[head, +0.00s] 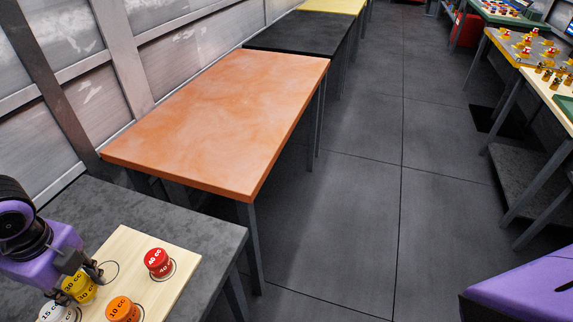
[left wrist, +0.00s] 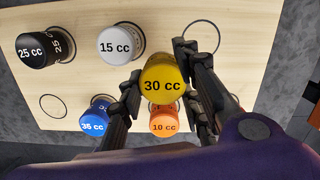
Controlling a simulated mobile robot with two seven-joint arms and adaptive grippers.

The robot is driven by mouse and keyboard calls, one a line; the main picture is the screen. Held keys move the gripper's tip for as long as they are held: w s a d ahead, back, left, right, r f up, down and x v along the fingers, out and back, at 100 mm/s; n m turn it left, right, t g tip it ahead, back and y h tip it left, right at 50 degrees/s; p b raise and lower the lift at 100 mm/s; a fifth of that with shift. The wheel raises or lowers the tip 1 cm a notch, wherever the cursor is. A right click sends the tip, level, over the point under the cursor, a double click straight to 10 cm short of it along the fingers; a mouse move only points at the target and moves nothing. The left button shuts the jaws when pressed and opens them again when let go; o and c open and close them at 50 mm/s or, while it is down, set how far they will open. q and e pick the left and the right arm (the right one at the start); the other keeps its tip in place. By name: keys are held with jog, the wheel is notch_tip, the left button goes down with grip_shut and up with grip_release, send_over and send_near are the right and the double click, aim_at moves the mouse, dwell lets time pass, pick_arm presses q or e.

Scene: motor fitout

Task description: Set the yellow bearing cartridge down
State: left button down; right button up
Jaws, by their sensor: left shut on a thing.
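The yellow bearing cartridge (head: 80,288), labelled 30 cc, is between the two fingers of my left gripper (head: 82,276). In the left wrist view the fingers (left wrist: 160,68) close on both sides of the yellow cartridge (left wrist: 163,82), its labelled top facing the camera. It is over the pale wooden board (head: 188,258); its base is hidden, so I cannot tell whether it touches the board. Empty marked circles show on the board (left wrist: 85,14) at upper right and lower left in the wrist view. My right gripper is not in view; only a purple part of that arm shows.
On the board stand white 15 cc (left wrist: 115,47), black 25 cc (left wrist: 42,48), blue 35 cc (left wrist: 94,124) and orange 10 cc (left wrist: 164,122) cartridges. A red 40 cc cartridge (head: 157,262) stands at its right. The orange table (head: 220,110) beyond is bare.

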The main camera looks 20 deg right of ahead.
aim_at(86, 292)
pick_arm(q)
jog(key=shift+w+f, duration=0.15)
jog(key=shift+f, duration=0.75)
jog(key=shift+w+f, duration=0.15)
jog(key=shift+f, duration=0.7)
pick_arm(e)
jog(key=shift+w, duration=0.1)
pick_arm(q)
jog(key=shift+f, duration=0.15)
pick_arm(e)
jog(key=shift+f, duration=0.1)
pick_arm(q)
jog(key=c, duration=1.3)
grip_release()
jog(key=shift+o, duration=0.2)
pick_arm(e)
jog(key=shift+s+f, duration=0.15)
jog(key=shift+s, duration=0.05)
